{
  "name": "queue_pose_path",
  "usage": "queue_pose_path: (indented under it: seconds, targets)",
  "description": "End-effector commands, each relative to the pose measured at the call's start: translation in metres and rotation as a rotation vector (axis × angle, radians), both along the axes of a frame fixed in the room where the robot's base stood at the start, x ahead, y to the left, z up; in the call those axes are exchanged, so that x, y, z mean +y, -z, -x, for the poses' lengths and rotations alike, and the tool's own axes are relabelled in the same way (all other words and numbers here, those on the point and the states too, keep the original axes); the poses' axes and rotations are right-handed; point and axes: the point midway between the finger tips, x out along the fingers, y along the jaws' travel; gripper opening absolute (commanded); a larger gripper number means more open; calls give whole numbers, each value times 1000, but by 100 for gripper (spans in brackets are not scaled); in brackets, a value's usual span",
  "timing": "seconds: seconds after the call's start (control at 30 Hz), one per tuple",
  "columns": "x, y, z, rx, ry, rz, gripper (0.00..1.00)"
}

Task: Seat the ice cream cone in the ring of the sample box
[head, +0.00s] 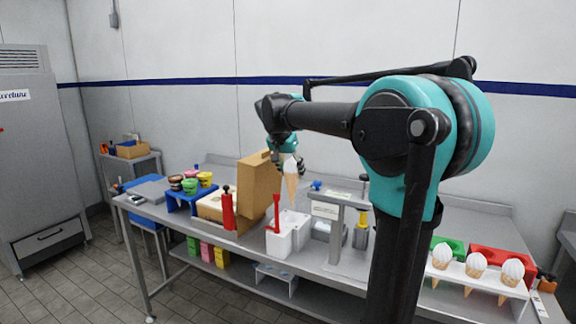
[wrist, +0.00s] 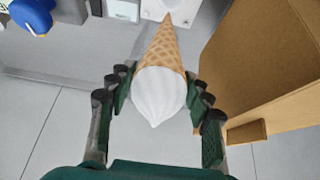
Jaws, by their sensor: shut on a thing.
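The ice cream cone (head: 291,188) has a brown waffle body and a white swirl top. My gripper (head: 289,164) is shut on it and holds it upright, tip down, above the table. In the wrist view the cone (wrist: 158,88) sits between the fingers of my gripper (wrist: 158,92), its tip pointing away. The brown cardboard sample box (head: 210,207) stands open on the table to the left of the cone, its tall lid raised beside the gripper. The lid also shows in the wrist view (wrist: 265,65) at right. The ring inside cannot be made out.
A red bottle (head: 228,210) stands before the box. A white container (head: 279,243) and a white block (head: 294,222) stand below the cone. A rack of cones (head: 476,270) is at right.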

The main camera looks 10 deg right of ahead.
Motion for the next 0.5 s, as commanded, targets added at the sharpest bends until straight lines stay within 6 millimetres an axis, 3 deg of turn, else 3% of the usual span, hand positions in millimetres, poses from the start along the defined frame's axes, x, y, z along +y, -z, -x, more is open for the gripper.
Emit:
queue_pose_path:
  seconds: [0.5]
  targets:
    - [0, 35, 0, 0, 0, 0, 34]
